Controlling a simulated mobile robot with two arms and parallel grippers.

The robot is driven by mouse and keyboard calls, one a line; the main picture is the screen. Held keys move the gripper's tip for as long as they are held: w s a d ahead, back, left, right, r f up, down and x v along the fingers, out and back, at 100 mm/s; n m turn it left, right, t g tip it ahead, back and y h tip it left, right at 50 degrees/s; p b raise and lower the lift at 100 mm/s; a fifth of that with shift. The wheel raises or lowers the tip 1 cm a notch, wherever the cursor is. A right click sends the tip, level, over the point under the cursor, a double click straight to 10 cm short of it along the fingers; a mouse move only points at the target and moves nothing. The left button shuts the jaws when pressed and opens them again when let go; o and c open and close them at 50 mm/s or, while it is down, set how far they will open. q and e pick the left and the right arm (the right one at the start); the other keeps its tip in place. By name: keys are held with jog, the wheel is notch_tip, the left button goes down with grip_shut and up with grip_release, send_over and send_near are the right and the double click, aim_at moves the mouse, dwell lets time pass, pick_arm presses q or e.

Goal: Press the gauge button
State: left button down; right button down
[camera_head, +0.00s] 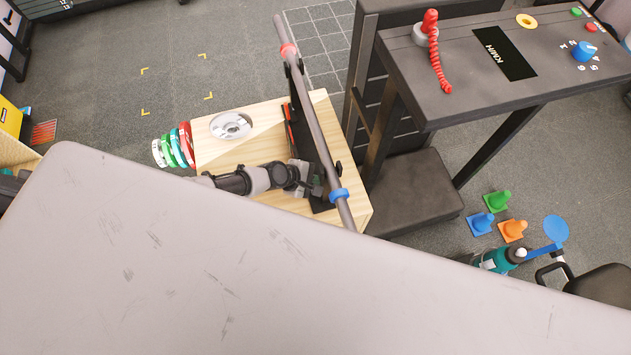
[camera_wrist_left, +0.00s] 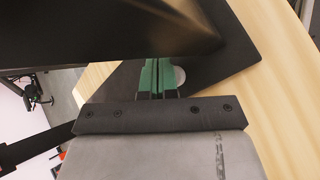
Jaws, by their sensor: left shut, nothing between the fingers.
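My left gripper (camera_head: 318,186) reaches in from the left over the wooden box, close beside a dark upright panel (camera_head: 318,150). In the left wrist view its green fingers (camera_wrist_left: 158,72) are shut together with nothing between them. A pale round piece (camera_wrist_left: 180,75) sits just right of the fingertips, on a black plate (camera_wrist_left: 225,60); the fingers partly cover it. I cannot tell whether it is the gauge button, or whether the fingers touch it. No gauge face shows clearly. My right gripper is not in view.
The wooden box (camera_head: 260,120) carries a silver disc (camera_head: 230,126). A long bar (camera_head: 313,110) crosses above it. Coloured plates (camera_head: 180,147) stand at its left. A dark console (camera_head: 465,75) with a KM/H display is at upper right. A large pale surface (camera_head: 200,270) fills the foreground.

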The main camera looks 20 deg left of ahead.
pick_arm(q)
jog(key=shift+f, duration=0.35)
dwell(0.3)
jog(key=shift+r, duration=0.1)
jog(key=shift+r+p, duration=0.5)
jog(key=shift+r, duration=0.15)
notch_tip(320, 180, up, 6)
jog(key=p, duration=0.6)
jog(key=shift+s+a, duration=0.1)
dwell(0.8)
